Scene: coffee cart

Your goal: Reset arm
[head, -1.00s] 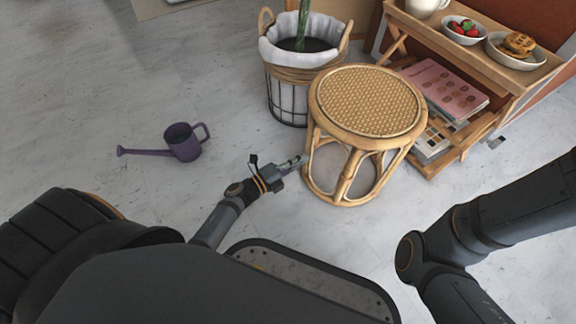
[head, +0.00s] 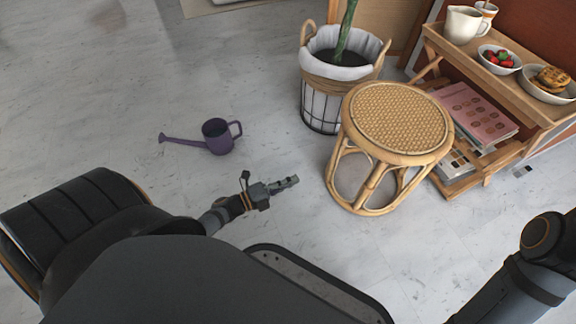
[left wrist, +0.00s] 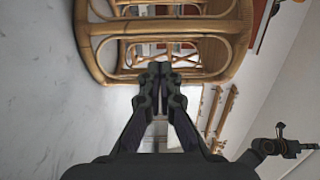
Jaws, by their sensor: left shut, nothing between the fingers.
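My left gripper (head: 287,184) is shut and empty, low over the floor in front of my base in the head view. Its closed fingers (left wrist: 160,80) also show in the left wrist view, pointing toward the rattan stool. The round rattan stool (head: 400,118) stands upright to the right of the gripper, with a gap between them in the head view. Its curved legs show in the left wrist view (left wrist: 95,60). My right arm (head: 535,255) comes in at the lower right of the head view; its gripper is not in that view. A dark gripper-like part (left wrist: 285,147) shows at the left wrist view's right edge.
A purple watering can (head: 216,138) stands on the floor at left. A potted plant in a basket (head: 335,95) stands behind the stool. A wooden cart (head: 500,75) at right holds a pitcher (head: 464,24), bowls and books. The floor at left is mostly clear.

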